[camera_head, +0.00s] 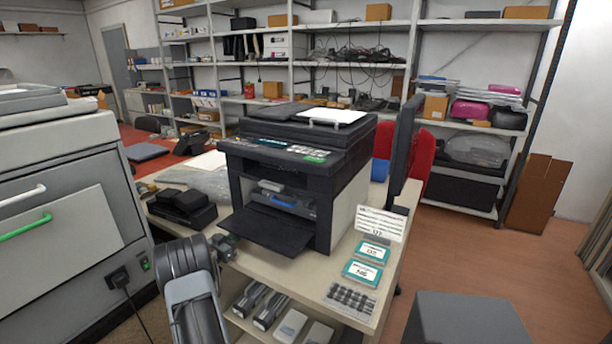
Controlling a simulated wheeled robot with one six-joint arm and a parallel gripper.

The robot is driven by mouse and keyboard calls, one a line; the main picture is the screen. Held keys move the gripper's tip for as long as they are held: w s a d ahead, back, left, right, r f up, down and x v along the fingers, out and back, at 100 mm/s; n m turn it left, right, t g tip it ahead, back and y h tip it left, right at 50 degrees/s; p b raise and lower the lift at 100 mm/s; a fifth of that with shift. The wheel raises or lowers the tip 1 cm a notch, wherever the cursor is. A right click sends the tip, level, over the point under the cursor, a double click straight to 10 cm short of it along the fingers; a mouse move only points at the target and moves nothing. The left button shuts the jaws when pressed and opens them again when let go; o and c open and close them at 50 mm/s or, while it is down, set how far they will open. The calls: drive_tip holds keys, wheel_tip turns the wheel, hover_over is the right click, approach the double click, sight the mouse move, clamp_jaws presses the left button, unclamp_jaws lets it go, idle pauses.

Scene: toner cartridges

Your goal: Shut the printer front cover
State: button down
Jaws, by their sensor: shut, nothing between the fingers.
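The printer (340,205) is dark with pale sides and stands on a cream table. Its front cover (268,229) is open, hinged down and tilted outward at the front. Above the cover, the open bay shows a dark cartridge-like part with a blue strip (290,200). My gripper (229,243) is small and dark in the picture, at the left edge of the cover, shut and with nothing seen in it. I cannot tell whether it touches the cover. My arm reaches up from the bottom edge of the picture.
A black device (185,208) sits left of the printer. Cartridges (270,308) fill the shelf below. A large grey machine (60,200) stands left.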

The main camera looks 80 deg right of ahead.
sight(234, 228)
drive_tip(key=shift+r, duration=0.25)
drive_tip(key=shift+r+p, duration=0.45)
drive_tip(key=shift+r, duration=0.15)
drive_tip(key=shift+d+r+p, duration=0.25)
drive_tip(key=shift+r+p, duration=0.55)
drive_tip(key=shift+r, duration=0.5)
drive_tip(key=shift+s, duration=0.1)
drive_tip(key=shift+s+d+r+p, duration=0.1)
drive_tip(key=shift+d+r+p, duration=0.25)
drive_tip(key=shift+r, duration=0.3)
drive_tip(key=shift+s+d+r+p, duration=0.1)
drive_tip(key=shift+d+r+p, duration=0.2)
drive_tip(key=shift+r, duration=0.45)
